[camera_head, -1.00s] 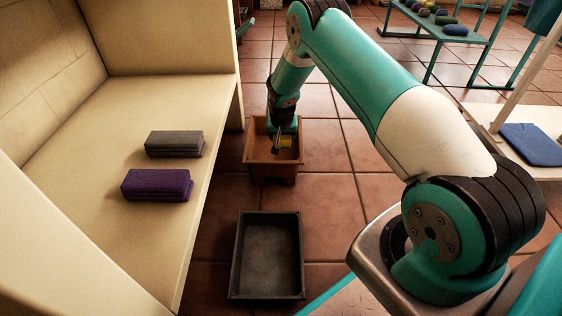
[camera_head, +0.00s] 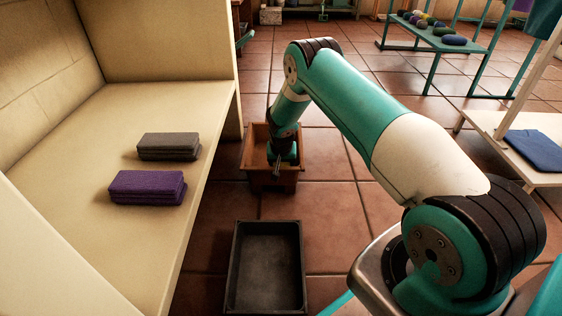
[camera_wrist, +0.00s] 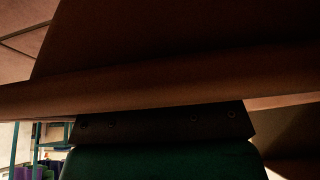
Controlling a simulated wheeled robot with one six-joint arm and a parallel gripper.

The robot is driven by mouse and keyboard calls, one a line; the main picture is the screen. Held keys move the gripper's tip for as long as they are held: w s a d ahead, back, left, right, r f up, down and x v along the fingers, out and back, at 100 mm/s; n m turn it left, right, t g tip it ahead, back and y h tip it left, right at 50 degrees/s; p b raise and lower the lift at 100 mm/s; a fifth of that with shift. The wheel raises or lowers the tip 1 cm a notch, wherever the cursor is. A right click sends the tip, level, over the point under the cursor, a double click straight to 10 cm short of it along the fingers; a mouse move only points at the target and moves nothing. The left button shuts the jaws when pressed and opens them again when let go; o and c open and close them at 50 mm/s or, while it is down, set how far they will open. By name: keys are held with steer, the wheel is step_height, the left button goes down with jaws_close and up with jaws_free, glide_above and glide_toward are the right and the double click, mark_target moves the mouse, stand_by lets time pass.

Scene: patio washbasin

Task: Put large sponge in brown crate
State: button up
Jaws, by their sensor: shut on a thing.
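The brown crate (camera_head: 271,181) stands on the tiled floor beyond the dark tray. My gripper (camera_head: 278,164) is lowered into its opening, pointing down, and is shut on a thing. I take this to be the large sponge, seen as a small yellow patch at the gripper a second ago. The sponge is now hidden by my gripper and the crate wall, so I cannot tell whether it touches the crate floor. In the wrist view, the crate's brown wall and rim (camera_wrist: 150,88) cross close in front of the camera.
A dark empty tray (camera_head: 266,268) lies on the floor nearer me. A cream bench (camera_head: 95,115) at left holds a grey block stack (camera_head: 168,147) and a purple one (camera_head: 147,187). A low white table with a blue cloth (camera_head: 536,150) stands right. Tiles right of the crate are clear.

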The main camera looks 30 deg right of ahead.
steer(key=shift+f, duration=0.55)
steer(key=o, duration=0.6)
steer(key=shift+c, duration=0.2)
steer(key=s+a+r+n+y+p, duration=0.1)
steer(key=s+a+r+n+p, duration=0.2)
steer(key=a+r, duration=0.65)
steer(key=s+a+r+n+y+p, duration=0.15)
steer(key=s+a+r, duration=0.35)
steer(key=r, duration=0.9)
steer(key=s+a+r+n+y+p, duration=0.1)
steer(key=s+a+r+y+p, duration=0.3)
steer(key=r, duration=0.8)
steer(key=s+a+r+n+g, duration=0.1)
steer(key=s+a+r+n, duration=0.2)
steer(key=s, duration=0.6)
steer(key=s+a+r+n+g, duration=0.1)
steer(key=s+a+r+n, duration=0.1)
steer(key=s, duration=0.7)
steer(key=s+a+r+n+g, duration=0.1)
steer(key=s+a+r+n, duration=0.2)
steer(key=s, duration=0.6)
step_height(320, 180, up, 4)
steer(key=shift+s+a+f+n+g+b, duration=0.2)
steer(key=shift+a+n+g+b, duration=0.2)
steer(key=shift+a, duration=0.55)
